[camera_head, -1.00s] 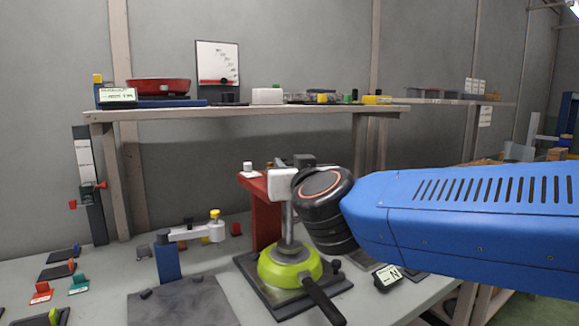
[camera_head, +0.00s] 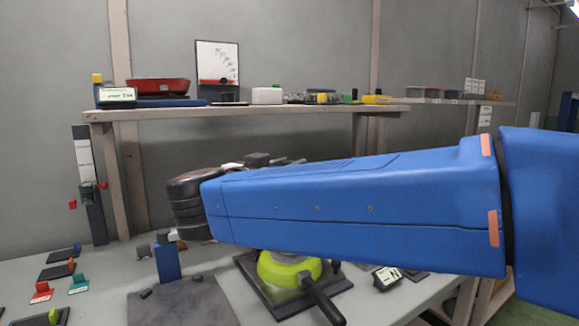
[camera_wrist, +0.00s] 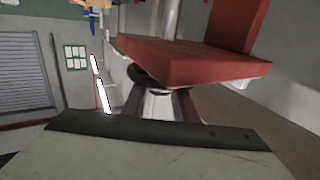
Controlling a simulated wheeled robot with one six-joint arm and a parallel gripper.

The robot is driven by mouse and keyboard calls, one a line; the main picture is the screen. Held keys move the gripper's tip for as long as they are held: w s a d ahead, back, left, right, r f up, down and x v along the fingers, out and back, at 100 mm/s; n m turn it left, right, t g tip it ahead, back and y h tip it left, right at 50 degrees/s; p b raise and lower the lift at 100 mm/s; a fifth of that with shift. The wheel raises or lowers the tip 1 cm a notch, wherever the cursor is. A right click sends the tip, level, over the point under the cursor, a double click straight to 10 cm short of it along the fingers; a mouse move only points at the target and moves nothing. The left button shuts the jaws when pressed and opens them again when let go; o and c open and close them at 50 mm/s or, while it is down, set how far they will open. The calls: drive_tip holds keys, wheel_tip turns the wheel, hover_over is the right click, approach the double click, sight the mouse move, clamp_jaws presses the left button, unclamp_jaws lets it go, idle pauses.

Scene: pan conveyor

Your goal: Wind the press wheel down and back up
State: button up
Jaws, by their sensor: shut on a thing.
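The red press frame (camera_wrist: 195,62) fills the upper middle of the wrist view. In the head view my blue arm hides the frame and most of the press wheel; a dark block (camera_head: 256,159) at the press top shows above the arm. My gripper (camera_wrist: 163,105) has its two dark fingers under the red frame, shut on a small pale part taken to be the press wheel's handle; the wheel's rim is not clear. The green pan (camera_head: 284,271) sits below on the dark press base (camera_head: 258,295), its top partly covered by my arm.
Coloured tags and dark slots lie at the table's left. A label stand (camera_head: 386,278) is right of the pan. A shelf (camera_head: 230,112) with a red pan runs behind.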

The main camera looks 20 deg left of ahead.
drive_tip(key=m+g+h, duration=0.2)
drive_tip(key=m+h, duration=0.1)
drive_tip(key=h, duration=0.1)
drive_tip(key=m+g+h, duration=0.2)
drive_tip(key=m+h, duration=0.1)
drive_tip(key=h, duration=0.1)
drive_tip(key=shift+w+h, duration=0.1)
drive_tip(key=shift+h, duration=0.2)
drive_tip(key=shift+r+m+g+h, duration=0.1)
drive_tip(key=shift+m+g+h, duration=0.3)
drive_tip(key=o, duration=1.1)
drive_tip(key=shift+c, duration=0.2)
